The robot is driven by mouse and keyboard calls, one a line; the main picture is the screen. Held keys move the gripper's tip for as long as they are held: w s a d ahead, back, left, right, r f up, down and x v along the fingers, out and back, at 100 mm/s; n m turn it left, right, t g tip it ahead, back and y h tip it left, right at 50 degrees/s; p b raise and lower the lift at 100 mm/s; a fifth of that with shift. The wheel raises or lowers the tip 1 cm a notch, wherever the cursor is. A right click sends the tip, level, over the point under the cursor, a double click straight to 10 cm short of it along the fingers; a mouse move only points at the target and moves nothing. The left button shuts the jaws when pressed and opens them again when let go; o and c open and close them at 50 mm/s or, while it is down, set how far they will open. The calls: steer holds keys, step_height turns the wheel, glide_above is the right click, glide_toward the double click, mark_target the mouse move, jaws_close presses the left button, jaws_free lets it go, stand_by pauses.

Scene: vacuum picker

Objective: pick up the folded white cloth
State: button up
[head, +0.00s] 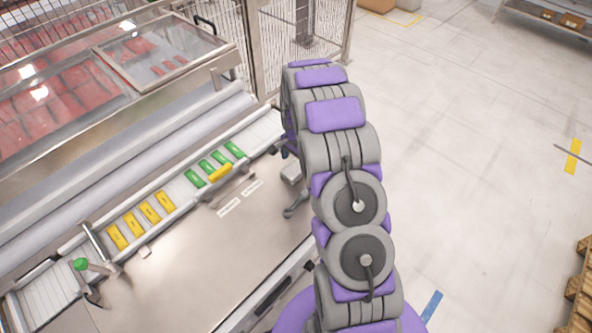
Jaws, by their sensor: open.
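I cannot clearly make out a folded white cloth in the head view. A small pale piece (145,252) lies on the metal table near the conveyor, too small to identify. My grey and purple arm rises through the middle of the view and bends down at its far end. My gripper (292,205) shows only in part, left of the arm, over the table's right end. It is open, and I see nothing held in it. The arm hides part of the gripper and what lies behind it.
The metal table (190,268) is mostly bare, with two white labels. A roller conveyor (170,180) behind it carries several yellow and green packs. A yellow piece (220,172) lies at its edge. A green button (80,264) stands front left. Open floor (470,150) is right.

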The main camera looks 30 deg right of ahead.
mark_target(296, 167)
step_height(296, 167, down, 3)
steer(key=shift+w+f, duration=0.1)
steer(key=shift+f, duration=0.05)
steer(key=shift+a, duration=0.2)
steer(key=shift+c, duration=0.6)
steer(key=shift+d, duration=0.1)
steer(key=c, duration=0.9)
